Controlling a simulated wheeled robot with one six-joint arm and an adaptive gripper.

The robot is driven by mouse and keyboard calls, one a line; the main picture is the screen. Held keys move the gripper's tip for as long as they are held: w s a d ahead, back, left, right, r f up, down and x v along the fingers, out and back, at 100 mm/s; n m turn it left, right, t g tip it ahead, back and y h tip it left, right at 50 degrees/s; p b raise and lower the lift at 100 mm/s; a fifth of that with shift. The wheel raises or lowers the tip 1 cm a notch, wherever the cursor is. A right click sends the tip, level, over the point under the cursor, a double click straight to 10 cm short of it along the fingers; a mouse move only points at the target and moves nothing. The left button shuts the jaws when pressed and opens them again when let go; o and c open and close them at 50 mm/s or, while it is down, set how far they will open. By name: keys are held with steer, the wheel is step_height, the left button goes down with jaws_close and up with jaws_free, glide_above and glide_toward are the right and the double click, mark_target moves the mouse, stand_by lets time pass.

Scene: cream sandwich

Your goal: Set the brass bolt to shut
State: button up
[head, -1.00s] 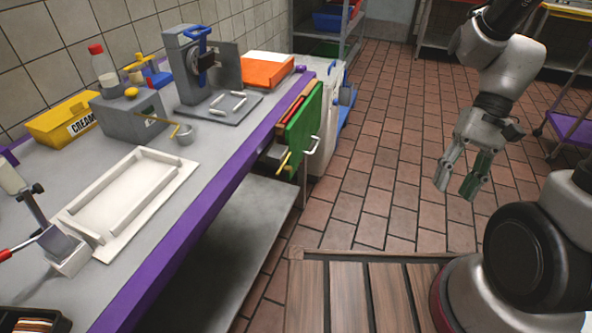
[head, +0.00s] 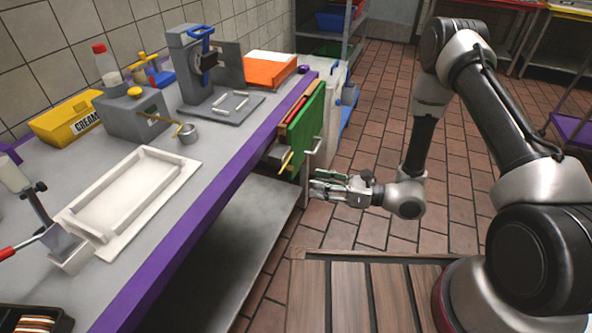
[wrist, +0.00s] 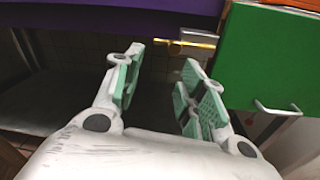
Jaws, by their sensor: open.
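The brass bolt (head: 287,161) shows as a small yellow rod at the left edge of the green door (head: 306,122), below the purple counter edge. In the wrist view the bolt (wrist: 198,39) lies roughly level, with a grey metal piece at its right end beside the green door (wrist: 270,60). I cannot tell whether it is engaged. My gripper (head: 316,183) points left in the head view, below and right of the bolt. In the wrist view my gripper (wrist: 163,62) is open and empty, its fingertips apart from the bolt.
A metal handle (wrist: 277,109) sticks out of the green door. The purple edge (wrist: 130,18) of the counter runs above the bolt. A lower shelf (head: 230,225) lies under the counter. The tiled floor (head: 345,235) right of the shelf is clear.

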mark_target(294, 169)
steer(key=shift+m+t, duration=0.4)
steer(key=shift+t, duration=0.3)
steer(key=x, duration=0.2)
steer(key=w+x, duration=0.1)
steer(key=x, duration=0.2)
steer(key=r+x, duration=0.1)
steer(key=x, duration=0.2)
steer(key=shift+w+d, duration=0.1)
steer(key=shift+w, duration=0.2)
jaws_close()
